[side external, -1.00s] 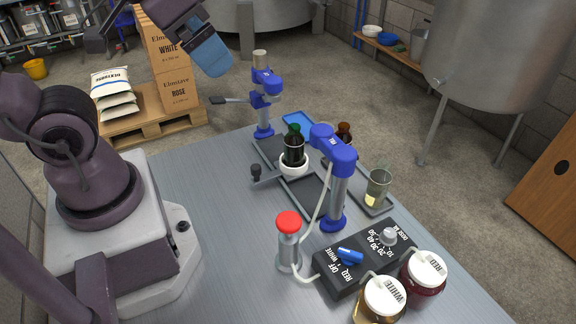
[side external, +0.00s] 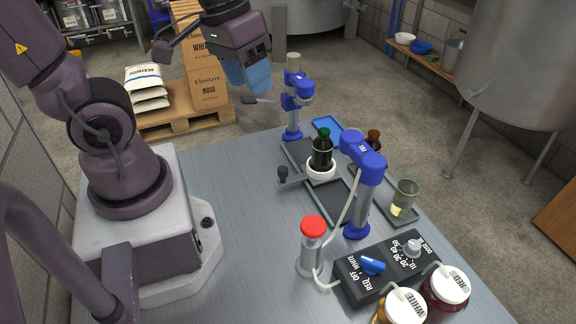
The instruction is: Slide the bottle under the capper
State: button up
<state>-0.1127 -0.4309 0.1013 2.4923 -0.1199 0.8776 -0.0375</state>
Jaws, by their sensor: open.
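A dark bottle (side external: 322,154) with a green top stands upright in a white ring holder (side external: 321,172) on a dark grey track (side external: 330,205). A side handle with a black knob (side external: 283,174) sticks out to the left of the holder. The blue capper (side external: 296,98), with a lever pointing left, stands at the far end of the track, behind the bottle. The blue filler (side external: 362,160) stands at the near end, to the bottle's right. My gripper (side external: 256,80), with blue fingers, is open and empty in the air, left of the capper and well above the table.
A brown bottle (side external: 374,140) is partly hidden behind the filler. A glass with pale liquid (side external: 403,198) stands on a tray at the right. A red-topped pump (side external: 313,245), control box (side external: 378,268) and jars (side external: 446,290) fill the front. The table left of the track is clear.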

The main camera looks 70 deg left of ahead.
jog(key=w+a+f+n+g+h, duration=0.1)
jog(key=a+f+n+h, duration=0.2)
jog(key=f+n, duration=0.6)
jog(key=n+t, duration=0.2)
jog(key=n, duration=1.2)
send_near(282, 168)
jog(key=shift+y, duration=0.4)
jog(key=x, duration=0.9)
jog(key=shift+w+d+f, duration=0.1)
jog(key=shift+d, duration=0.35)
jog(key=shift+a, duration=0.1)
grip_shut()
